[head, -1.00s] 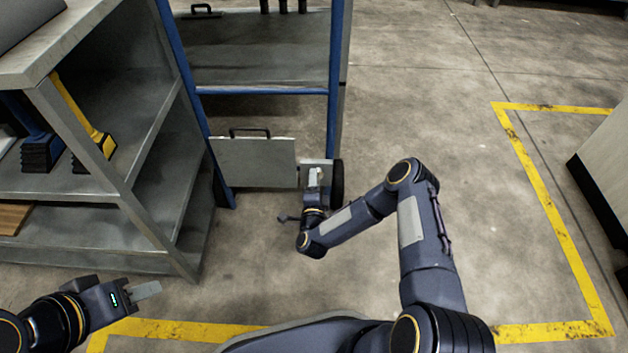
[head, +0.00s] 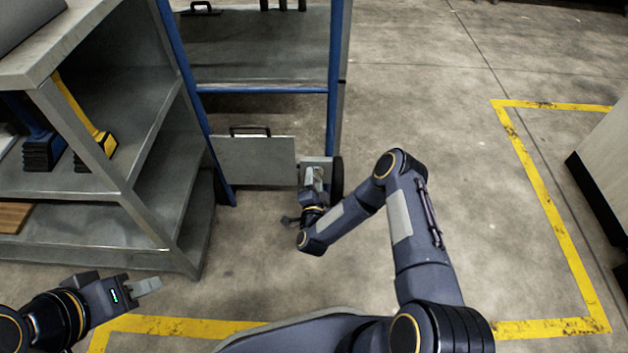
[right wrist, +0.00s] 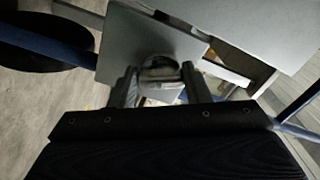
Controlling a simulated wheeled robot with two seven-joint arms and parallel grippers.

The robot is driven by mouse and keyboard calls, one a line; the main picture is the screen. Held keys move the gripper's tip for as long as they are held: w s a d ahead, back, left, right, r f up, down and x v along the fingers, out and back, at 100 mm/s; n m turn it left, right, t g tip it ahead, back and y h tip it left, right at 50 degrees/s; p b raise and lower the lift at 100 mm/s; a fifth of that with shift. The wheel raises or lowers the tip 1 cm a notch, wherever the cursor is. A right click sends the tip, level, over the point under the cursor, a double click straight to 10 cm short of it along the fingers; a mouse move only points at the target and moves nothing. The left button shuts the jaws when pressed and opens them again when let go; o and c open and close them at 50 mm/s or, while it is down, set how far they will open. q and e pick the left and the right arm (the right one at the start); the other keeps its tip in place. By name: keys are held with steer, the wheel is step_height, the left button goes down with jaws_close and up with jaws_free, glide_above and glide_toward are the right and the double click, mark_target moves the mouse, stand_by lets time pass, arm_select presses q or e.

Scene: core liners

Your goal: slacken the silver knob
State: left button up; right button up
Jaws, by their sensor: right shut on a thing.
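The silver knob (right wrist: 160,68) shows as a rounded grey metal piece between the two fingers of my right gripper (right wrist: 160,86) in the right wrist view. The gripper is shut on it, and the fingers hide its sides. In the head view my right gripper (head: 314,178) is at the lower right of the blue-framed rack, beside a grey panel; the knob cannot be made out there. My left gripper (head: 148,286) is at the lower left, over the floor and away from the rack. The gap between its fingers cannot be made out.
A grey panel with a black handle (head: 252,160) stands low in the blue-framed rack (head: 333,110). A black wheel (head: 337,178) is right beside my right gripper. A grey shelf unit (head: 150,215) stands at left.

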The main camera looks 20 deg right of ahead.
steer(key=shift+s, duration=0.1)
steer(key=o, duration=1)
steer(key=p+v, duration=0.2)
steer(key=v, duration=0.5)
steer(key=shift+s+a, duration=0.1)
steer(key=shift+s, duration=0.3)
